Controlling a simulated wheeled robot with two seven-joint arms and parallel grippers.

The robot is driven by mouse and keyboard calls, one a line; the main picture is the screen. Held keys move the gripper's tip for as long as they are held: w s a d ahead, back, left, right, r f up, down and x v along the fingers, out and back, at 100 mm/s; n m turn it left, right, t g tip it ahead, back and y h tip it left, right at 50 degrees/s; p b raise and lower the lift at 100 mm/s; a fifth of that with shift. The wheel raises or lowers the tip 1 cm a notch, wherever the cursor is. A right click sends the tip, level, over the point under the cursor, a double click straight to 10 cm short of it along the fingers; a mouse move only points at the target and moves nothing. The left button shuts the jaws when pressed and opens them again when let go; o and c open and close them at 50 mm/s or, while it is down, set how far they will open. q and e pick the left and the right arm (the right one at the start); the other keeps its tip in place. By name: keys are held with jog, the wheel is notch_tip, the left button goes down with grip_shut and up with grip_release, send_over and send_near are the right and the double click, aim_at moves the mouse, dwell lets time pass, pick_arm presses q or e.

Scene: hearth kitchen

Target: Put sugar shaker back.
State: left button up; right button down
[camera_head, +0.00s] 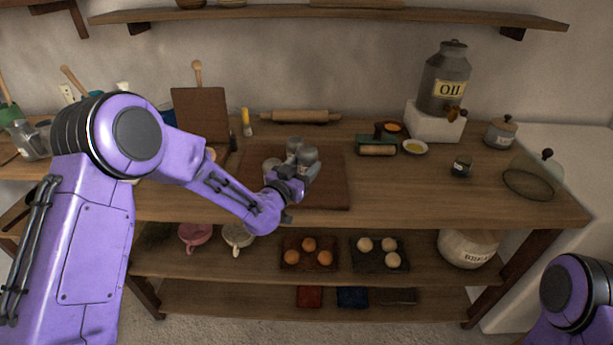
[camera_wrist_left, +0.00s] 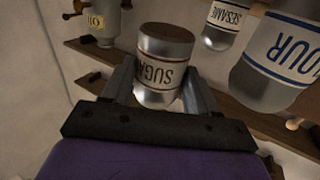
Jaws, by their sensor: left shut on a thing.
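The sugar shaker (camera_wrist_left: 165,65) is a metal cylinder with a brown top and a label reading "SUGA", the rest turned out of sight. It sits between the two fingers of my left gripper (camera_wrist_left: 158,85), which is shut on it. In the head view the left gripper (camera_head: 296,183) is over the brown board on the counter, with the grey shaker (camera_head: 308,158) at its fingertips. I cannot tell there whether the shaker touches the board. My right gripper is out of view.
A sesame shaker (camera_wrist_left: 224,25) and a larger flour canister (camera_wrist_left: 276,62) stand close beside the held shaker. The brown board (camera_head: 328,190) has bare room to the right. A rolling pin (camera_head: 300,117) lies behind; an oil urn (camera_head: 445,78) stands at the back right.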

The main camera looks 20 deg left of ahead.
pick_arm(q)
jog(key=shift+w+d+f, duration=0.2)
jog(key=shift+w+f, duration=0.05)
jog(key=shift+f, duration=0.1)
jog(key=f, duration=0.2)
jog(key=w+f, duration=0.1)
jog(key=f, duration=0.1)
jog(key=shift+d+f, duration=0.1)
jog(key=shift+s, duration=0.1)
jog(key=o, duration=1.1)
jog(key=shift+f, duration=0.1)
